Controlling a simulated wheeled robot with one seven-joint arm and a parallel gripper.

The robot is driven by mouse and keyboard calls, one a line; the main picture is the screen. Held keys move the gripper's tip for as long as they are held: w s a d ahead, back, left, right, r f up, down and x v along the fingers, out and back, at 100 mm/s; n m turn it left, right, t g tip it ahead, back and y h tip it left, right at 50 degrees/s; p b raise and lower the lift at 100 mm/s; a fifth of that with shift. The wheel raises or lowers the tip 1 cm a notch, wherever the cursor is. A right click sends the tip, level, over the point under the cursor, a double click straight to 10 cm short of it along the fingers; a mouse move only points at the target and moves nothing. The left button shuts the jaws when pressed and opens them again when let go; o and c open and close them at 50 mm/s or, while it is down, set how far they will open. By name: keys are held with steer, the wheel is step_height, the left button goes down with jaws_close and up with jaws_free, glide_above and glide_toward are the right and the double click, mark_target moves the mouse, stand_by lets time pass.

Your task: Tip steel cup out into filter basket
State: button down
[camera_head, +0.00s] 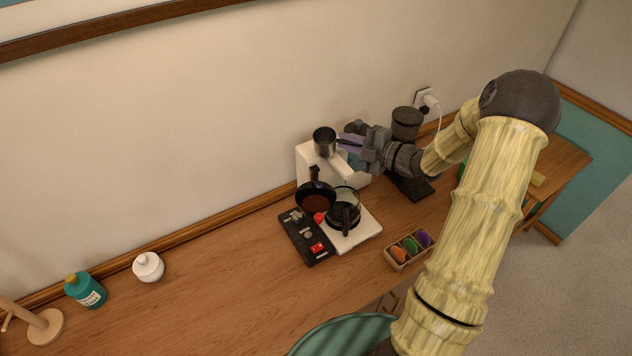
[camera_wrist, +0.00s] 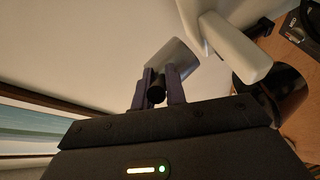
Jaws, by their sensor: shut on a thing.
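The steel cup (camera_head: 324,142) is a small grey metal cylinder with a dark open top, looking roughly upright at the white coffee machine's top. Whether it touches the machine I cannot tell. My gripper (camera_head: 344,144) reaches in from the right and is shut on the cup. In the wrist view the cup (camera_wrist: 174,60) shows beyond the purple fingers (camera_wrist: 160,92). The cup's contents are hidden.
The white coffee machine (camera_head: 311,173) stands against the wall. A glass carafe (camera_head: 345,199) sits beside the basket, with a black switch panel (camera_head: 303,250) in front. A dark grinder-like device (camera_head: 406,123) stands right. A box of coloured pods (camera_head: 394,258) lies at front right.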

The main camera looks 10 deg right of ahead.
steer(key=shift+w+d+f+m+g+p, duration=0.2)
steer(key=shift+w+m+p, duration=0.2)
steer(key=shift+p, duration=0.2)
steer(key=shift+w+d+f+m+g+p, duration=0.1)
steer(key=shift+w+d+m+g+p, duration=0.1)
steer(key=shift+w+m+p, duration=0.3)
steer(key=shift+w+d+f+m+g+p, duration=0.1)
steer(key=shift+w+f+m+g+p, duration=0.15)
steer(key=shift+p, duration=0.4)
steer(key=shift+s+r, duration=0.1)
steer(key=shift+r, duration=0.05)
step_height(320, 180, up, 5)
steer(key=shift+p, duration=1.25)
